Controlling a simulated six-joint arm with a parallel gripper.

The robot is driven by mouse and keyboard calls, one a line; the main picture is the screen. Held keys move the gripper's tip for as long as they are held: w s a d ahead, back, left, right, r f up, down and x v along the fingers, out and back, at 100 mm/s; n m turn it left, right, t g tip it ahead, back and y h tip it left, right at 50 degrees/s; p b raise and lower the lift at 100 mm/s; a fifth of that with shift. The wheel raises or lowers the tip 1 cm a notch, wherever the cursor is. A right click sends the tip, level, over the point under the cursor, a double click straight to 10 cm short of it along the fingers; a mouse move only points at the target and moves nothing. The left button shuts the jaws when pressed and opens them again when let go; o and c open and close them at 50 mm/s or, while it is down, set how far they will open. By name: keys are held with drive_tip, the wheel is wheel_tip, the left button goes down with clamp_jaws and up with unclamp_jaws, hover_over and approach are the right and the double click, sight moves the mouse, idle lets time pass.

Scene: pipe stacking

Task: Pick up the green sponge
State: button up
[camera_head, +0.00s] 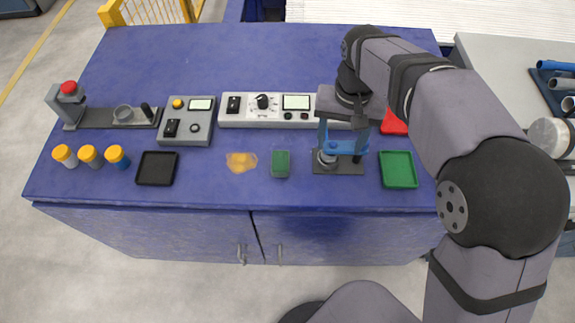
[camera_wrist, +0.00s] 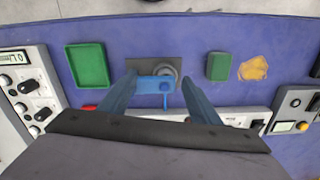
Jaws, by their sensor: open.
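The green sponge (camera_head: 281,163) lies on the blue tabletop, just right of a yellow-orange spill. It is a small dark green block and also shows in the wrist view (camera_wrist: 218,66). My gripper (camera_head: 342,147) has blue fingers and is to the right of the sponge in the head view, over a dark plate with a blue part and a round grey piece. In the wrist view my gripper (camera_wrist: 160,77) is open, with the fingers spread either side of that fixture. The sponge is outside the fingers, apart from them, to the right in that view.
The yellow-orange spill (camera_head: 241,162) is beside the sponge. A green tray (camera_head: 398,170) and a partly hidden red item (camera_head: 394,123) are at the right. A white control panel (camera_head: 264,109) stands behind. A black tray (camera_head: 157,168) and several orange-capped bottles (camera_head: 90,155) are at the left.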

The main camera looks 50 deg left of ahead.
drive_tip(key=n, duration=0.2)
hover_over(280, 160)
drive_tip(key=shift+s+f+b, duration=0.2)
drive_tip(key=shift+f+b, duration=0.25)
drive_tip(key=shift+f, duration=0.2)
drive_tip(key=shift+w+f+p, duration=0.2)
drive_tip(key=shift+f+p, duration=0.55)
drive_tip(key=shift+f, duration=2.9)
drive_tip(key=c, duration=1.1)
drive_tip(key=shift+r, duration=0.1)
wheel_tip(280, 160, up, 10)
drive_tip(key=shift+b, duration=0.5)
